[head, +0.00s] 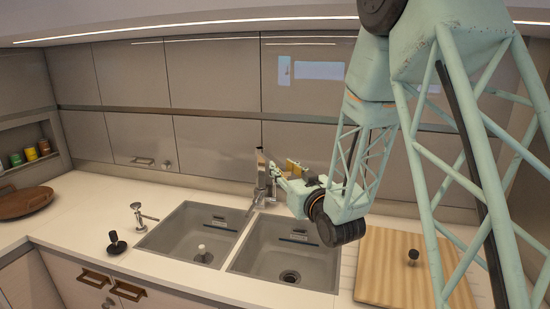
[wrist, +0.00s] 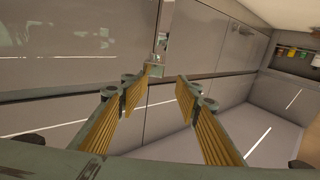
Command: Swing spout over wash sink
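The silver faucet (head: 261,172) stands at the back of the counter, behind the divider between two sink basins. Its spout appears to point forward over the divider, but it is small and hard to make out. The left basin (head: 180,236) holds a small white-topped piece; the right basin (head: 270,262) shows a drain. Which one is the wash sink is not marked legibly. My gripper (head: 281,173) is just right of the faucet, its yellow pads apart. In the wrist view my gripper (wrist: 164,78) is open and empty, with a metal faucet part (wrist: 158,57) just beyond the left fingertip.
A wooden board (head: 385,265) with a dark knob lies right of the sink. A small metal fixture (head: 142,216) and a black knobbed piece (head: 116,243) stand left of it. A round brown tray (head: 24,202) is at far left. Grey cabinet panels (head: 215,80) close off the back.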

